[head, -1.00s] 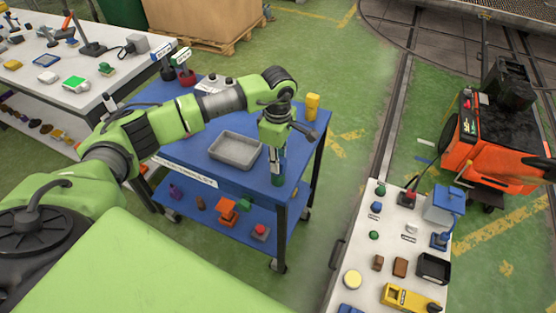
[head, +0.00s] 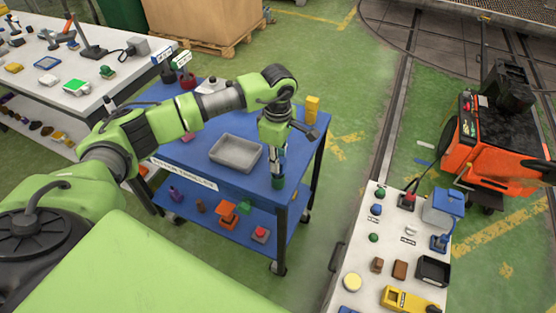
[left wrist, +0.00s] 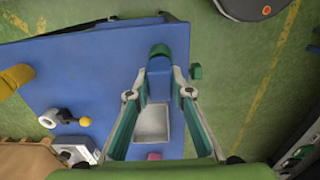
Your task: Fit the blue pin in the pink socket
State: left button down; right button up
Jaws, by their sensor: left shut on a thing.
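My left gripper (head: 277,166) points down over the near right corner of the blue cart top (head: 195,152). In the left wrist view its fingertips (left wrist: 160,92) are shut on a blue piece, the blue pin (left wrist: 159,70). A dark green round end (left wrist: 160,50) shows at the far end of the pin, and a green piece (head: 278,183) shows below the fingers in the head view. I cannot tell if it belongs to the pin or stands under it. My right gripper is not in view.
A grey tray (head: 215,158) lies on the cart beside the gripper. A yellow piece (head: 312,108) stands at the back right corner. The lower shelf holds several parts, such as an orange block (head: 227,211). A white table (head: 355,233) with parts stands to the right.

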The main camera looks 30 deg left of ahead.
pick_arm(q)
jog(key=shift+r+p, duration=1.2)
jog(key=shift+r, duration=1.65)
jog(key=shift+r+p, duration=1.15)
jog(key=shift+r, duration=1.35)
